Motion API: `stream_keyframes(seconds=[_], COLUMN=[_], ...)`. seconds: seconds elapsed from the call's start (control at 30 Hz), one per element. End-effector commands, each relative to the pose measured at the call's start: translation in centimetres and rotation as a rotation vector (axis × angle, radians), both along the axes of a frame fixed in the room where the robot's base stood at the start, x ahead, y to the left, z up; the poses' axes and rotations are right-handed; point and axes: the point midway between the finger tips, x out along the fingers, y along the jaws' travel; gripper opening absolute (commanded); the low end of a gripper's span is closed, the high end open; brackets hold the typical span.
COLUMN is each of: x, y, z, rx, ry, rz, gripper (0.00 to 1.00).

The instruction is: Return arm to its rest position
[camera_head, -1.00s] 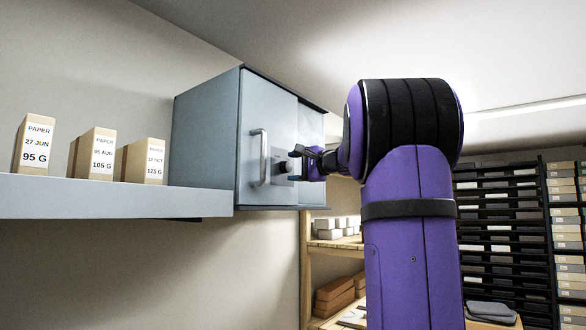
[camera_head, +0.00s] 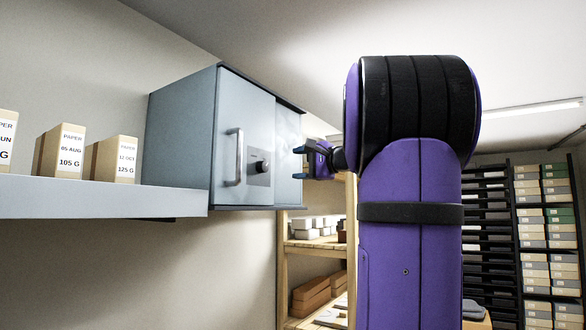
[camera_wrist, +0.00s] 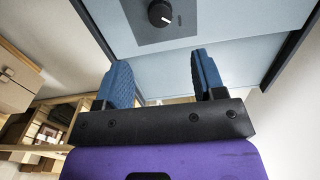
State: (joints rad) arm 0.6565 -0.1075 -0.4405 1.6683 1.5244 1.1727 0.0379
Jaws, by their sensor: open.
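My gripper (camera_head: 301,162) is at the right of the grey cabinet (camera_head: 185,140), with a gap between it and the cabinet front. In the wrist view my gripper (camera_wrist: 166,80) shows two blue padded fingers spread apart with nothing between them. The cabinet's black knob (camera_head: 262,166) sits on a dark plate beside the vertical handle (camera_head: 234,157). The knob also shows beyond the fingertips in the wrist view (camera_wrist: 161,13). My purple arm stands upright at the right of centre and hides part of the room behind it.
A grey wall shelf (camera_head: 90,197) carries the cabinet and several paper boxes (camera_head: 115,160). A wooden rack (camera_head: 318,250) with boxes stands below and behind my gripper. A dark shelving unit (camera_head: 515,240) stands at the far right. The space between cabinet and arm is open.

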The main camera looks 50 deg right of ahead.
Motion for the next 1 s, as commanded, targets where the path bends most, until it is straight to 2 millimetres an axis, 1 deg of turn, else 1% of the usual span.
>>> stream_keyframes(seconds=[0.33,0.37,0.47,0.57,0.6,0.63,0.67,0.7,0.73,0.77,0.8,0.87,0.9,0.97,1.0], x=[0.1,0.2,0.8,1.6,1.8,1.9,1.9,1.8,1.7,1.4,0.9,0.0,-0.8,-2.3,-3.4], y=[0.2,0.5,2.6,6.9,9.0,10.7,12.4,14.6,16.2,17.8,19.9,22.9,24.9,27.6,29.3], z=[-0.1,-0.3,-1.5,-4.0,-5.3,-6.4,-7.5,-9.0,-10.1,-11.2,-12.8,-15.1,-16.8,-19.2,-20.9], rx=[-0.001,-0.003,-0.019,-0.062,-0.089,-0.112,-0.139,-0.177,-0.209,-0.243,-0.292,-0.374,-0.435,-0.536,-0.611], ry=[0.004,0.010,0.054,0.142,0.188,0.222,0.258,0.305,0.339,0.372,0.416,0.479,0.520,0.577,0.614], rz=[0.003,0.008,0.043,0.115,0.151,0.179,0.209,0.248,0.278,0.307,0.348,0.409,0.449,0.511,0.553], gripper=[0.63,0.63,0.63,0.63,0.63,0.63,0.63,0.63,0.63,0.63,0.63,0.63,0.63,0.63,0.63])
